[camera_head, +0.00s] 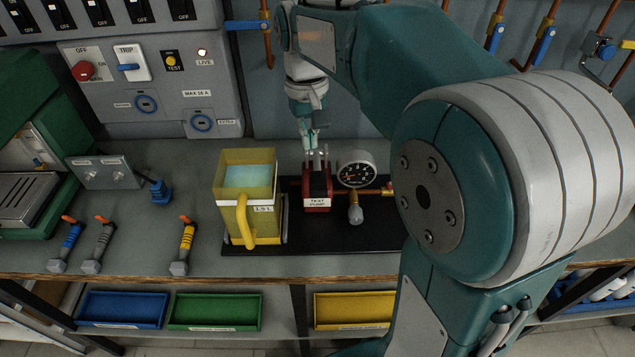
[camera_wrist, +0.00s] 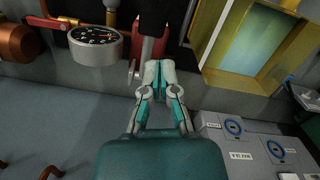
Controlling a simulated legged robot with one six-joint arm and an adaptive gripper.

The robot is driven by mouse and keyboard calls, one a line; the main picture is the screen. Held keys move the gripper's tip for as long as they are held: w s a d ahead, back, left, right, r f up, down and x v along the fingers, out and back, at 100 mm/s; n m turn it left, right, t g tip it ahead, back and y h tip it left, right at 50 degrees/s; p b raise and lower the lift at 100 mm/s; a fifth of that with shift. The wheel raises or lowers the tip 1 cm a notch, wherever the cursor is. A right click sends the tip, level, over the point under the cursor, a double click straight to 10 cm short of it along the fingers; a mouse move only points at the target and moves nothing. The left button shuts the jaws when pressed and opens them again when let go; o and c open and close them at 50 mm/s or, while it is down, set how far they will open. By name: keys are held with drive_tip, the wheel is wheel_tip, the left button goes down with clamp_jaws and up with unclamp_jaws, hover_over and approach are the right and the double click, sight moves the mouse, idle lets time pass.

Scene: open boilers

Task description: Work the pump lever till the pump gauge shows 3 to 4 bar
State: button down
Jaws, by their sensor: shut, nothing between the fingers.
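The red test pump (camera_head: 317,202) stands on a black base (camera_head: 300,238) on the bench, right of the yellow water tank. Its round gauge (camera_head: 355,169) is on the right, on a copper pipe; the gauge also shows in the wrist view (camera_wrist: 96,42), but I cannot read its needle surely. My gripper (camera_head: 312,146) is above the pump. It is shut and empty, its fingertips (camera_wrist: 158,70) close to the dark part; contact cannot be told.
The yellow tank (camera_head: 232,210) with pale blue water stands close left of the pump. Several tools, one with a yellow handle (camera_head: 187,236), lie at the bench's left. A grey switch panel (camera_head: 150,85) stands behind. Blue (camera_head: 122,309), green (camera_head: 215,311) and yellow (camera_head: 352,309) trays sit below.

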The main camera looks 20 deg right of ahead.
sight(317, 180)
drive_tip(key=r, duration=0.3)
drive_tip(key=shift+w+r, duration=0.2)
drive_tip(key=shift+r, duration=0.2)
idle(0.5)
drive_tip(key=s, duration=0.2)
drive_tip(key=s+f, duration=0.1)
drive_tip(key=shift+s+f, duration=0.2)
drive_tip(key=shift+s, duration=0.15)
drive_tip(key=shift+f, duration=0.15)
drive_tip(key=shift+s+f, duration=0.2)
drive_tip(key=shift+f, duration=1.5)
drive_tip(key=shift+s+f, duration=0.15)
drive_tip(key=shift+f, duration=1.55)
